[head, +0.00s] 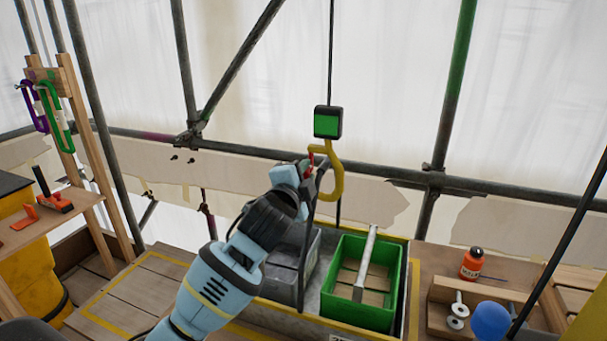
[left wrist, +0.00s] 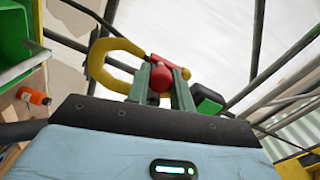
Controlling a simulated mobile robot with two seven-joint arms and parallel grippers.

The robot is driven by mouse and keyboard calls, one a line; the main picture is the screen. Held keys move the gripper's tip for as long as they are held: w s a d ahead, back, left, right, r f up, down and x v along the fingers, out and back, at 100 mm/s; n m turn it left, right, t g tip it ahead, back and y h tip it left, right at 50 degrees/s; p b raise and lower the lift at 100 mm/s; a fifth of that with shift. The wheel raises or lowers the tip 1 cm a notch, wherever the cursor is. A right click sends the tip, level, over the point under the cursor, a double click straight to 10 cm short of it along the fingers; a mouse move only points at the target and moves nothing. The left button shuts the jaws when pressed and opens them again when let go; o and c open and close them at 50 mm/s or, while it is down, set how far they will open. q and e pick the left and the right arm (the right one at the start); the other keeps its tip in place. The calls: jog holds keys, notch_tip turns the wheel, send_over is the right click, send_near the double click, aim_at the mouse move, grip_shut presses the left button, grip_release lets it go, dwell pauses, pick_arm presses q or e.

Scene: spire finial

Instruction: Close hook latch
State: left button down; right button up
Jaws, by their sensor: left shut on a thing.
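The yellow hook (head: 338,178) hangs from a black block with a green face (head: 327,122) on a dark line, its open side to the left. Its red latch (head: 311,156) is at that opening, partly hidden by my gripper. My left gripper (head: 314,177) is at the hook's left side. In the left wrist view, the left gripper's fingers (left wrist: 161,88) are shut on the latch's red knob (left wrist: 160,78), with the yellow hook (left wrist: 98,62) behind them. I cannot tell whether the latch meets the hook tip. My right gripper is not in view.
Below the hook stand a green crate (head: 398,290) with a metal bar (head: 365,262) across it and a grey bin (head: 283,275). An orange bottle (head: 472,263) and a blue ball (head: 490,322) are at right. Scaffold poles (head: 453,85) stand behind.

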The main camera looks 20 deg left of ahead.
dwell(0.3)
pick_arm(q)
jog(key=c, duration=1.2)
grip_release()
jog(key=shift+s, duration=0.15)
jog(key=s, duration=0.7)
jog(key=shift+s+d, duration=0.25)
jog(key=shift+s, duration=0.05)
jog(key=shift+f, duration=0.15)
